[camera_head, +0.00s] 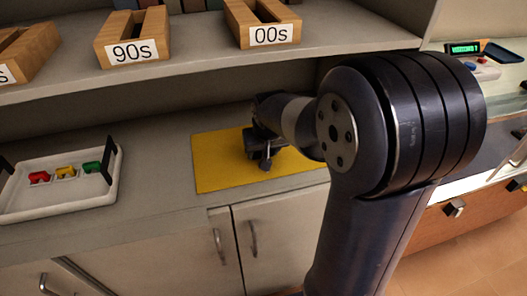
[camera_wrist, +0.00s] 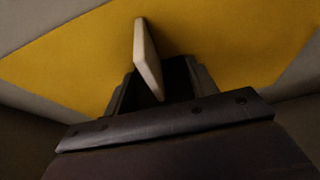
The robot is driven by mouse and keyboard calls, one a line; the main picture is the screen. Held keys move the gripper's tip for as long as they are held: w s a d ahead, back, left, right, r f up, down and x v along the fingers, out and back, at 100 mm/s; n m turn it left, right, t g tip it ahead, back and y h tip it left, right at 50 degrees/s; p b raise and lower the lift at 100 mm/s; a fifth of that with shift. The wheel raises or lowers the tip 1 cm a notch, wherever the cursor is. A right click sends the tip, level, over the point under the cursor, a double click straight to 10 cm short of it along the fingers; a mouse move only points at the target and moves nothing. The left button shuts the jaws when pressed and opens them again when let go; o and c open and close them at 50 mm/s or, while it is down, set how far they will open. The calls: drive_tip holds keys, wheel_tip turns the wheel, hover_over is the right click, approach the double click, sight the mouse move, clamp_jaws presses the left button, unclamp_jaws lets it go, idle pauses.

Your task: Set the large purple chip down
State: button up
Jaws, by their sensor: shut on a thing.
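My gripper (camera_head: 264,152) is low over a yellow mat (camera_head: 215,162) on the counter in the head view. In the wrist view my gripper (camera_wrist: 162,88) is shut on a thin flat piece (camera_wrist: 147,55), which stands on edge between the fingers and points out past them. The piece looks pale beige-grey in the dim light; no purple shows, so I cannot confirm that it is the purple chip. The yellow mat (camera_wrist: 245,45) fills much of the wrist view beyond it. I cannot tell whether the piece touches the mat. In the head view the piece is hidden.
A white tray (camera_head: 70,205) with red, yellow and green pieces stands on the counter at left. A shelf (camera_head: 190,62) above carries wooden holders labelled 90s (camera_head: 133,42) and 00s (camera_head: 262,25). A device with a green display (camera_head: 463,49) is at far right. The mat's left part is clear.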

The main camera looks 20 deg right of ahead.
drive_tip(key=shift+c, duration=0.4)
drive_tip(key=shift+r, duration=0.45)
drive_tip(key=v, duration=0.2)
drive_tip(key=shift+r, duration=0.45)
drive_tip(key=s+b, duration=0.1)
drive_tip(key=s, duration=1.6)
drive_tip(key=shift+s+a, duration=0.2)
drive_tip(key=shift+a, duration=0.1)
